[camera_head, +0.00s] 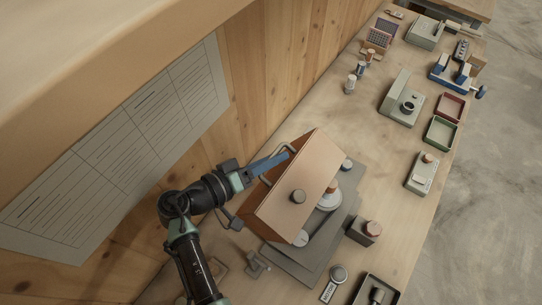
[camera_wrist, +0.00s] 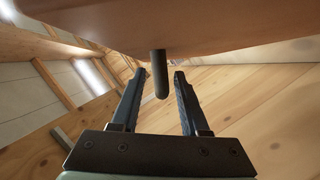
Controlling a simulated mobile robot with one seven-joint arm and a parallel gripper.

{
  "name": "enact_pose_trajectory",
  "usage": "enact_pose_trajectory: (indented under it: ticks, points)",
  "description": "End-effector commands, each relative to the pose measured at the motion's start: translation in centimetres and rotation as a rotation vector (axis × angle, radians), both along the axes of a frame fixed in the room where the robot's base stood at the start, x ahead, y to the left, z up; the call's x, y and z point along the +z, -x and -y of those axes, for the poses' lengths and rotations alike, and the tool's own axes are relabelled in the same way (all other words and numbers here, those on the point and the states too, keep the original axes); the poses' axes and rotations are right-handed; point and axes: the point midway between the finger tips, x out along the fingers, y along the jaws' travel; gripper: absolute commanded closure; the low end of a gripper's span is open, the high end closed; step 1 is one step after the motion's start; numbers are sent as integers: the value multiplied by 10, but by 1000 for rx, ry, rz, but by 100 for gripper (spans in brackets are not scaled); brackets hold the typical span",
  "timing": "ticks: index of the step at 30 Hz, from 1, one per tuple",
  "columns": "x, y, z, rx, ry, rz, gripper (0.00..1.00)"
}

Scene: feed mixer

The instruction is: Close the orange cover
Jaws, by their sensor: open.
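The orange cover (camera_head: 312,170) of the feed mixer stands raised and tilted over the grey base (camera_head: 292,262), with a dark round knob on its face. A pale round part (camera_head: 328,198) shows beneath its right side. A grey bar handle is on its far left side; its end (camera_wrist: 160,78) shows in the wrist view. My gripper (camera_head: 284,158) is at the cover's upper left edge. In the wrist view my gripper (camera_wrist: 160,92) has its two fingers apart, one on each side of the handle, with gaps visible. The cover's underside or back fills the top of that view.
A wooden wall with a paper chart (camera_head: 130,150) stands close on the left. Green (camera_head: 440,132) and red (camera_head: 450,107) trays lie farther back. The bench beyond the mixer is partly clear.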

Motion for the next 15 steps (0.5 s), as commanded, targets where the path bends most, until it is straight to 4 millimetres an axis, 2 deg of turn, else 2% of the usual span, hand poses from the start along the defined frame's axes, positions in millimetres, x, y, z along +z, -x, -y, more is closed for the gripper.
enact_pose_trajectory:
  ticks: [3, 4, 11, 15]
  points:
    - [0, 0, 0, 0, 0, 0, 55]
    - [0, 0, 0, 0, 0, 0, 59]
    - [0, 0, 0, 0, 0, 0, 100]
    - [0, 0, 0, -1, 0, -1, 100]
